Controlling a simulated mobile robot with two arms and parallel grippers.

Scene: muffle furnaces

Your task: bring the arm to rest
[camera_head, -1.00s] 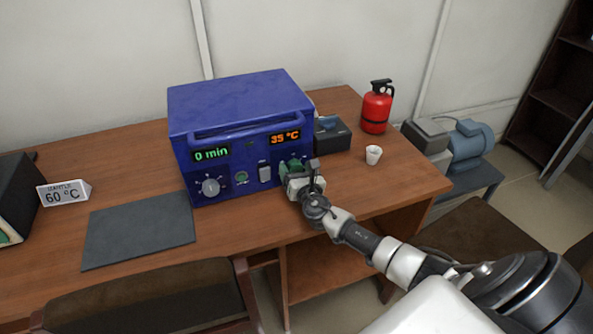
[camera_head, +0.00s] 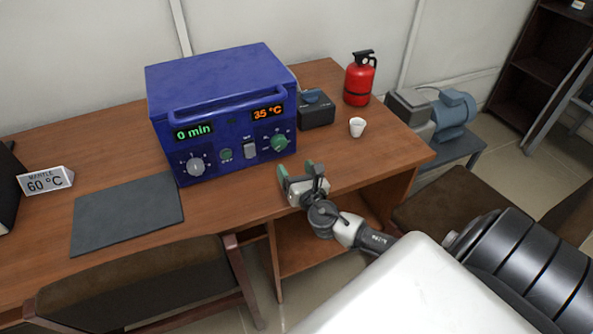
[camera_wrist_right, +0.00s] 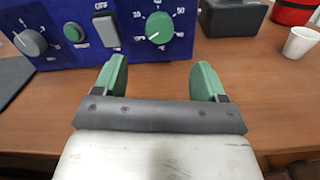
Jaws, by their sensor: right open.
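My right gripper (camera_head: 297,172) is open and empty over the front part of the wooden desk. Its green fingertips also show wide apart in the right wrist view (camera_wrist_right: 161,82). They point toward the blue muffle furnace (camera_head: 225,105) and are apart from it. The furnace's green temperature knob (camera_head: 280,142) also shows beyond the fingers in the wrist view (camera_wrist_right: 159,27), with nothing on it. The furnace displays read "0 min" and "35 °C". My left gripper is not in view.
The desk (camera_head: 235,200) bears a dark mat (camera_head: 127,213), a "60 °C" sign (camera_head: 46,181), a white cup (camera_head: 357,127), a black box (camera_head: 317,112) and a red extinguisher (camera_head: 359,80). Chairs stand before the desk. A motor-like machine (camera_head: 450,113) sits on a side table at right.

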